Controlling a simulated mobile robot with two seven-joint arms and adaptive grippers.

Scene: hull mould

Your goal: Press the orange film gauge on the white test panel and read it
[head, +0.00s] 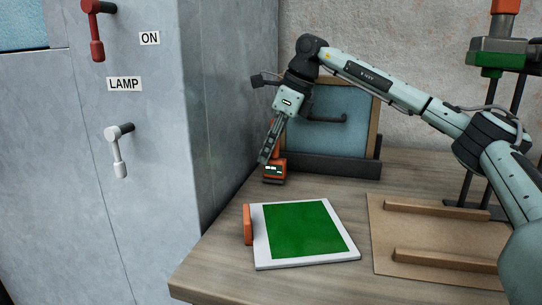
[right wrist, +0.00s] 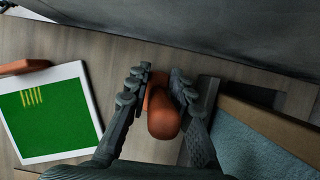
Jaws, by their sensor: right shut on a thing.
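My right gripper (head: 270,150) is shut on the orange film gauge (head: 275,171), which hangs below the fingers with its small dark display and light marks facing me. In the right wrist view, the orange gauge (right wrist: 162,118) sits between the two fingers (right wrist: 157,88). The white test panel (head: 259,240) with its green coated area (head: 305,229) lies flat on the bench, nearer than the gauge and apart from it. The panel also shows in the right wrist view (right wrist: 91,100), with several yellow strokes on the green. Whether the gauge touches the bench, I cannot tell.
An orange block (head: 248,224) stands at the panel's left edge. A framed blue board (head: 335,125) in a dark stand is behind the gripper. A brown board with wooden rails (head: 440,262) lies right. A grey cabinet (head: 150,190) with red and white levers bounds the left.

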